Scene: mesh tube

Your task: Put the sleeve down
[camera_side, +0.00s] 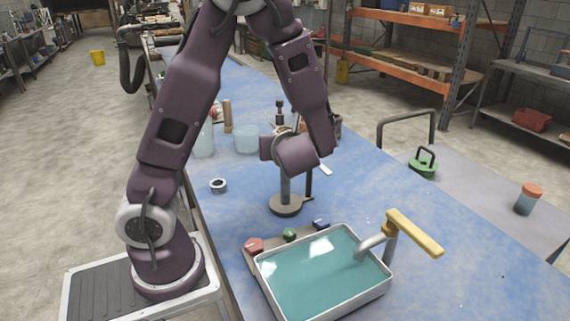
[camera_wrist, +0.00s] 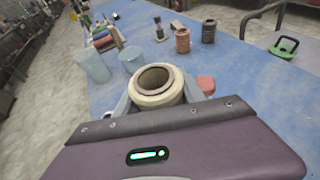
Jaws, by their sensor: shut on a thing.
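The sleeve (camera_wrist: 157,87) is a pale cream, thick-walled hollow cylinder, seen from above at its open end in the wrist view. My gripper (camera_wrist: 158,96) is shut on it, with a grey finger on each side. The sleeve's lower part is hidden behind my gripper body, so I cannot tell whether it touches anything below.
Two pale blue cups (camera_side: 203,140) (camera_side: 246,138) stand beyond my wrist. A small grey ring (camera_side: 218,185) lies to the left. A water-filled tray (camera_side: 322,275) with a yellow-handled tap (camera_side: 413,231) is in front. Open blue table (camera_side: 440,235) lies right.

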